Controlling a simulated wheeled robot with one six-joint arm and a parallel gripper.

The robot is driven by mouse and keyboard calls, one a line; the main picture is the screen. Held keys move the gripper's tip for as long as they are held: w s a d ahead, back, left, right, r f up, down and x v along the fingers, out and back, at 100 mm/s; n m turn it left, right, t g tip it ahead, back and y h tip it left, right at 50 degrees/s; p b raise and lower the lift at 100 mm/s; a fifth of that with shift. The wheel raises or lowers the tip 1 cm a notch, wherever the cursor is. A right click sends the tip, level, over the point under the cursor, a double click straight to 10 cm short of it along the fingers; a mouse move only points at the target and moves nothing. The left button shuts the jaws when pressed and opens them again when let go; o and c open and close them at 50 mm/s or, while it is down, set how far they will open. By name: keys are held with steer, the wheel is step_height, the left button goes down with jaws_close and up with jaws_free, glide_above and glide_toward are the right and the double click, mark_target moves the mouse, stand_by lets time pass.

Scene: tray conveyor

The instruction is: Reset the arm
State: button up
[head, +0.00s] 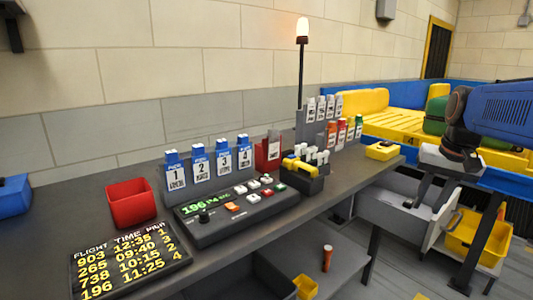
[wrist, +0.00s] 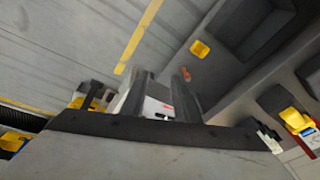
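My arm reaches in from the right edge in the head view, with my gripper (head: 434,192) hanging at its end, in front of the conveyor and past the counter's right end. Its two dark fingers point down and stand apart. In the wrist view my gripper (wrist: 158,85) also shows its fingers spread. A pale box-like surface with a small red mark (wrist: 158,105) shows between and beyond them. I see nothing clearly gripped.
The dark counter (head: 60,225) holds a control panel (head: 240,215), a red bin (head: 132,203), numbered tags (head: 199,165) and a flight board (head: 130,262). A yellow bin (head: 474,240) sits below my arm. Yellow trays (head: 400,130) lie on the conveyor behind it.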

steer(key=s+a+f+n+t, duration=0.1)
steer(key=s+a+f+n, duration=0.1)
steer(key=s+a+f, duration=0.4)
steer(key=s+a+f+n+t, duration=0.1)
steer(key=s+a+f+n, duration=0.2)
steer(key=s+a+f, duration=0.4)
steer(key=s+f, duration=0.1)
steer(key=s, duration=0.4)
steer(key=shift+s+a, duration=0.2)
steer(key=shift+a, duration=0.1)
